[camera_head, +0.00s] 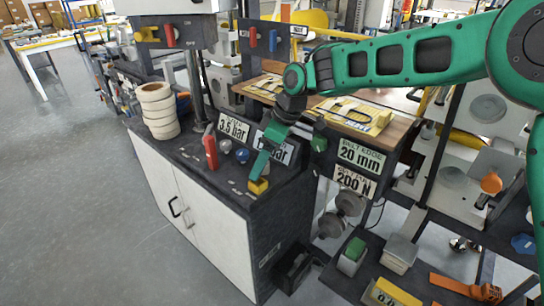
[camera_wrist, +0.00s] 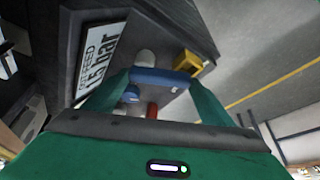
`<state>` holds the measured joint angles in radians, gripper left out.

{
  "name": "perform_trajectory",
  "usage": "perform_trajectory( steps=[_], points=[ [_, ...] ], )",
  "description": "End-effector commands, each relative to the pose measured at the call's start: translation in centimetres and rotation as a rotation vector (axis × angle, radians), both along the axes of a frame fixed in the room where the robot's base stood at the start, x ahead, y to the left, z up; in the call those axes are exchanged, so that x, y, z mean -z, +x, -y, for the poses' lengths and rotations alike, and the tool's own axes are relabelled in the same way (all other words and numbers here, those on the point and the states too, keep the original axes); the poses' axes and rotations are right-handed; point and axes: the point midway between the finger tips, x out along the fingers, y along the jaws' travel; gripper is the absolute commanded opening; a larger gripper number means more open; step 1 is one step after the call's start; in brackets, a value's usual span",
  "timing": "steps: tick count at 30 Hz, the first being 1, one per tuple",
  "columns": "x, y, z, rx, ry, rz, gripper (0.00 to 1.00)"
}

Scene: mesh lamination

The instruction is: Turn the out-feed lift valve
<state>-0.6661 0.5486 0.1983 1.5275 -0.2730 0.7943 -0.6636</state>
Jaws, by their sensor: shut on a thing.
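My gripper (camera_head: 262,165) reaches down to the dark top of the white-doored cabinet, in front of the sign plates. In the wrist view its two green fingers (camera_wrist: 160,76) are shut on the ends of a blue handle (camera_wrist: 160,75), which lies crosswise between them. In the head view the gripper hides this handle. I cannot read a label that names it as the out-feed lift valve. A yellow block-like part (camera_head: 259,186) sits just beside the fingertips; it also shows in the wrist view (camera_wrist: 188,62).
A red lever (camera_head: 210,148) and a small blue knob (camera_head: 242,155) stand left of my gripper. A stack of cream rolls (camera_head: 158,110) stands farther left. Open floor (camera_head: 90,180) lies left of the cabinet.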

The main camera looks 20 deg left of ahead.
Motion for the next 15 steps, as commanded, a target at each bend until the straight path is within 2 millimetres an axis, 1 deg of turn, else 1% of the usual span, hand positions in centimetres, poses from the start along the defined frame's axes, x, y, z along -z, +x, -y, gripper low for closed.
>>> perform_trajectory(
  steps=[1, 9, 15],
  points=[
    [-0.13, 0.63, 0.10, -0.024, 0.001, 0.007, 0.36],
    [-0.13, 0.57, 0.01, -0.187, 0.001, 0.008, 0.36],
    [-0.18, 0.68, 0.10, -0.247, 0.000, 0.010, 0.36]
  ],
)
